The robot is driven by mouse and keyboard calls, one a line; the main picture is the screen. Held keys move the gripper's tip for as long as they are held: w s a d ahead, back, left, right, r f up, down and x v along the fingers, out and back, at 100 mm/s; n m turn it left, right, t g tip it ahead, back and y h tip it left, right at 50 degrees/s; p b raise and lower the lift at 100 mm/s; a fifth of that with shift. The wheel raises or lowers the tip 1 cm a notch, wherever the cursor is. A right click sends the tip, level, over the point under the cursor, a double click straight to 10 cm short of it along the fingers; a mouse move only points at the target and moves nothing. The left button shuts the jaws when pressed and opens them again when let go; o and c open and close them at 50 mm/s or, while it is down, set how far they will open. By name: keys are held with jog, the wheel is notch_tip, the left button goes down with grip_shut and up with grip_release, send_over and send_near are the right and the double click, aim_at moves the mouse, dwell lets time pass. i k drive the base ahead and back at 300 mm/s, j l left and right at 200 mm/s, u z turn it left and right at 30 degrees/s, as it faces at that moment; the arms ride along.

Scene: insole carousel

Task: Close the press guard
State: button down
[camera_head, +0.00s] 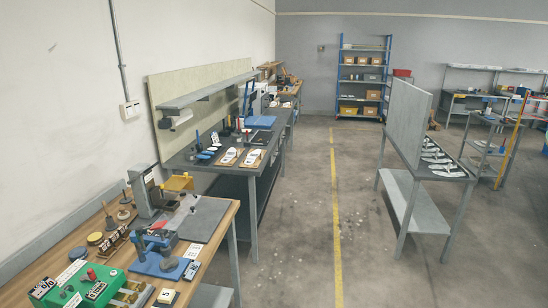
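A grey press-like machine (144,190) stands at the back of the near left workbench (217,232), against the wall. A yellow plate (179,183) sticks out at its right side, raised above the bench. It may be the press guard, but at this size I cannot tell whether it is open or closed. My gripper is not in view.
A green box (83,288) with a red knob sits at the bench's near end. A second bench (255,170) with insoles stands beyond. The floor right of the benches is clear along a yellow line (337,220). A table with a grey upright panel (408,120) stands right.

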aim_at(176, 183)
jog(key=i, duration=1.75)
jog(key=l+z, duration=0.05)
jog(key=l, duration=0.05)
